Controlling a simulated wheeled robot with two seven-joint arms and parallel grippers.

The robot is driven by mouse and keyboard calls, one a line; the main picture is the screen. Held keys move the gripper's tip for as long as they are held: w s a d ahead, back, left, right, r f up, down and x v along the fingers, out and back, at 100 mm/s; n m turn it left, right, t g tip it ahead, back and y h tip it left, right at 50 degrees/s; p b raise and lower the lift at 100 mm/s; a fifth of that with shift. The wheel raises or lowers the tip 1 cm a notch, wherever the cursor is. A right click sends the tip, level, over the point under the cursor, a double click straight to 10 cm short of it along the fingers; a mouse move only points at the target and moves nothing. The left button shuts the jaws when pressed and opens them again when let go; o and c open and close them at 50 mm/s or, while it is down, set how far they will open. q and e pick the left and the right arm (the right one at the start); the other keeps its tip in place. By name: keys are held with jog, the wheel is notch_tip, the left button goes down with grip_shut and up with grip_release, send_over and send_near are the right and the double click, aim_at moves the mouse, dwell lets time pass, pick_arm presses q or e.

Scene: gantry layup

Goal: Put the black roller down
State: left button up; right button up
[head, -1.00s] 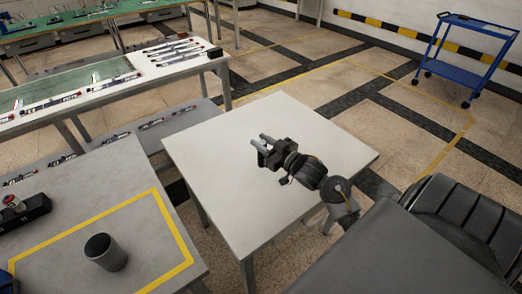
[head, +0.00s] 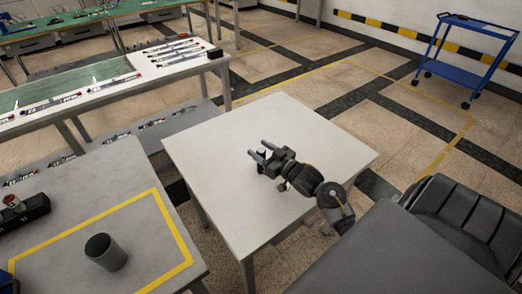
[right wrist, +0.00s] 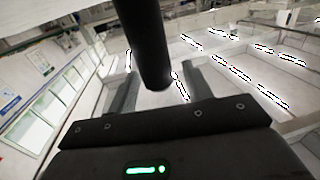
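In the right wrist view a thick black cylindrical shape (right wrist: 146,40) comes down from the top edge toward the space between the fingers (right wrist: 160,88). I cannot tell what it is or whether it touches them. My left gripper is out of view.
The white table (head: 215,205) has a clear top. A black box-like item (head: 25,212) lies on the grey table (head: 100,185) at its left edge. Benches with several small parts stand behind. A blue cart (head: 465,60) is at far right.

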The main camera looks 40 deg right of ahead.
jog(key=shift+r, duration=0.15)
jog(key=shift+s, duration=0.25)
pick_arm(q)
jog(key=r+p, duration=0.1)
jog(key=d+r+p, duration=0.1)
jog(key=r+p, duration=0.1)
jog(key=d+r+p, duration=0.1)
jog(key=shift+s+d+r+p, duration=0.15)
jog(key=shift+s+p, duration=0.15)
pick_arm(e)
jog(key=s+d, duration=0.1)
jog(key=s, duration=1)
jog(key=shift+s+d, duration=0.2)
jog(key=shift+d, duration=0.1)
